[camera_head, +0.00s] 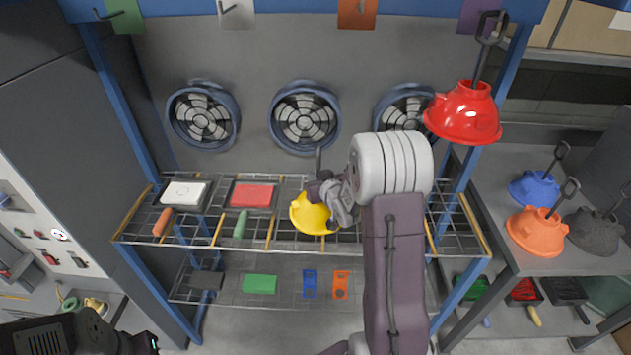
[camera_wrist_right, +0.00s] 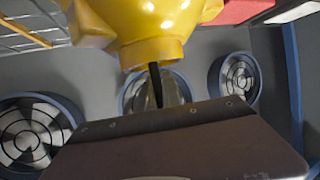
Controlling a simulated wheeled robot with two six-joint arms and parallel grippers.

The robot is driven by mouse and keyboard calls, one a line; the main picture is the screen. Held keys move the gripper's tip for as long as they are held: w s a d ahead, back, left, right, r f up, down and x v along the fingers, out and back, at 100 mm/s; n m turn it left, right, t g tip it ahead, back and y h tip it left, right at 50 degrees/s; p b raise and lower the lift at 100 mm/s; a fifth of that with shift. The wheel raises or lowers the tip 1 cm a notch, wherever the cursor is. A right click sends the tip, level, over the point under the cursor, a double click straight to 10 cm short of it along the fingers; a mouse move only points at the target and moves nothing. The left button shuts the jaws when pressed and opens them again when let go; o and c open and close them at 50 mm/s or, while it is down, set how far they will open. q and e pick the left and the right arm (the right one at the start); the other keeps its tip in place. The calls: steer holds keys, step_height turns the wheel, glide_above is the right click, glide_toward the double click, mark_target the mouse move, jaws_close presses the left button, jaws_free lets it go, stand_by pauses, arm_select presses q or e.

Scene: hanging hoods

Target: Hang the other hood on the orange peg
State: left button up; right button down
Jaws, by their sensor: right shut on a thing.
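A yellow hood (camera_head: 312,214) is at the wire shelf beside my right gripper (camera_head: 334,192). My right gripper is shut on the hood's dark handle, and the wrist view shows the yellow hood (camera_wrist_right: 160,30) beyond the jaws with the handle (camera_wrist_right: 155,85) running into them. I cannot tell whether the hood touches the shelf. The orange peg plate (camera_head: 357,13) is on the blue top beam, above and right of the hood, with no hood on it. A red hood (camera_head: 464,112) hangs from the purple plate's peg (camera_head: 478,15). My left gripper's fingers do not show.
Green (camera_head: 123,16) and white (camera_head: 236,12) plates with bare pegs are farther left on the beam. Blue (camera_head: 534,189), orange (camera_head: 537,232) and dark grey (camera_head: 594,232) hoods stand on the right table. The wire shelf (camera_head: 275,241) holds trays and brushes; fans line the back wall.

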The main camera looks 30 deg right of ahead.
steer(key=shift+w+d+f, duration=0.1)
steer(key=shift+f, duration=0.2)
steer(key=shift+f+b, duration=0.2)
steer(key=shift+b, duration=0.1)
steer(key=c, duration=1.5)
jaws_free()
